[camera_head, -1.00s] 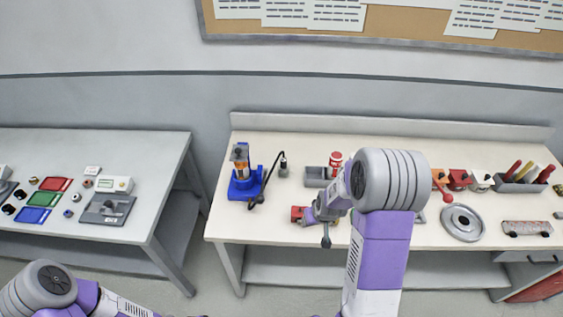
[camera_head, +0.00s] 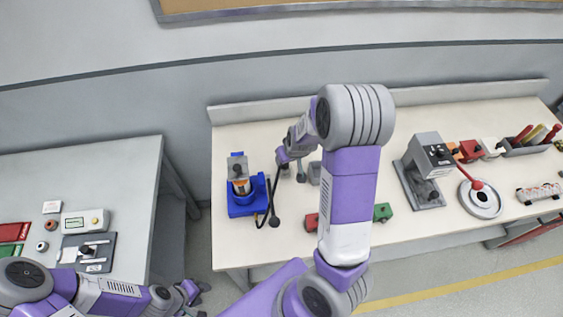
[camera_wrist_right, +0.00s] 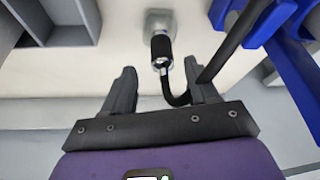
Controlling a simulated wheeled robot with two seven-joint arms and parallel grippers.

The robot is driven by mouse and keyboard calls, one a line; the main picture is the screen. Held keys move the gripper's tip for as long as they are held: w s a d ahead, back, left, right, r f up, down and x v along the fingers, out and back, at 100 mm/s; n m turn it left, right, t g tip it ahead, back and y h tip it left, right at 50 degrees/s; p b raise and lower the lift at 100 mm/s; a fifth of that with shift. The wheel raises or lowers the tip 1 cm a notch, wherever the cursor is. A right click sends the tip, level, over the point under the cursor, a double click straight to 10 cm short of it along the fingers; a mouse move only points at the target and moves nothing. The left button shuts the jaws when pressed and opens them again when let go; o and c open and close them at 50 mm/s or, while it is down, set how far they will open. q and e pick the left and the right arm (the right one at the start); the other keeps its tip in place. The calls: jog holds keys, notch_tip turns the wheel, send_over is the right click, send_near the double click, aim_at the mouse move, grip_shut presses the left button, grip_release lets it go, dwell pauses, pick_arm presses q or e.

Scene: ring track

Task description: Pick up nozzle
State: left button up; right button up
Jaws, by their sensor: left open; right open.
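The nozzle (camera_wrist_right: 161,48), with a black grip and a metal collar, stands in a light grey holder (camera_wrist_right: 158,18) in the right wrist view. A black hose (camera_wrist_right: 176,98) curves from its near end toward the blue stand. My right gripper (camera_wrist_right: 160,68) is open, with its fingers on either side of the nozzle's near end and no clear contact. In the head view my right gripper (camera_head: 289,163) is beside the blue stand (camera_head: 242,205) and hides most of the nozzle. My left gripper (camera_head: 194,292) is open and empty, low at the left table's edge.
A grey bin (camera_wrist_right: 60,20) is left of the nozzle in the wrist view. Red (camera_head: 311,222) and green (camera_head: 382,212) blocks lie near my right arm. A grey press (camera_head: 425,170) and round dish (camera_head: 480,199) stand farther right. A gap separates the two tables.

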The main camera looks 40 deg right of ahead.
aim_at(285, 166)
jog(key=b+x, duration=0.1)
jog(key=x, duration=0.4)
jog(key=shift+w+a+f, duration=0.1)
jog(key=shift+w+f, duration=0.1)
jog(key=shift+f, duration=0.15)
jog(key=shift+r, duration=0.1)
grip_shut()
